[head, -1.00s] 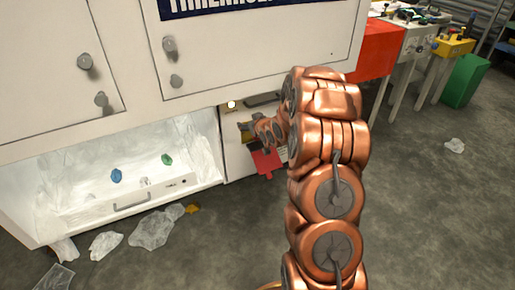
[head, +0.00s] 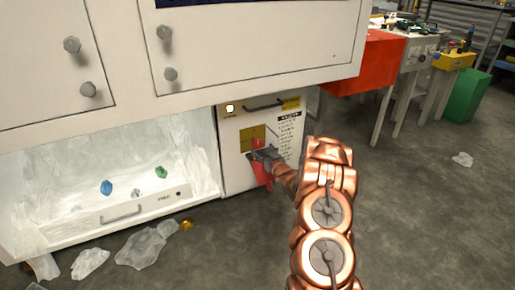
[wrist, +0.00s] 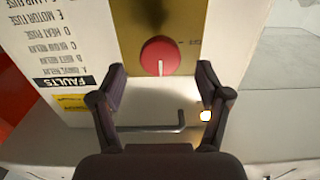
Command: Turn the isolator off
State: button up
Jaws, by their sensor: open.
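The isolator is a round red knob (wrist: 160,56) with a white line, on a brass-yellow plate (wrist: 141,18). In the wrist view its line points down the picture, and a small label that seems to read OFF (wrist: 194,42) is at its right. The plate also shows in the head view (head: 246,133) on a white cabinet front, with part of the knob (head: 257,143) visible. My gripper (wrist: 161,69) is open and empty, its fingers spread on either side of the knob's lower edge; contact cannot be told. It also shows in the head view (head: 258,153).
A red piece (head: 262,175) hangs below my gripper. A bar handle (wrist: 160,128) and a lit lamp (wrist: 205,115) are on the cabinet front. A white overhead cabinet (head: 120,60) is above, and an open bay (head: 95,165) is left.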

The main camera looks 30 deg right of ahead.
aim_at(258, 145)
jog(key=shift+w+d+b, duration=0.2)
jog(key=shift+w+b, duration=0.65)
jog(key=shift+w, duration=1.75)
jog(key=c, duration=1.2)
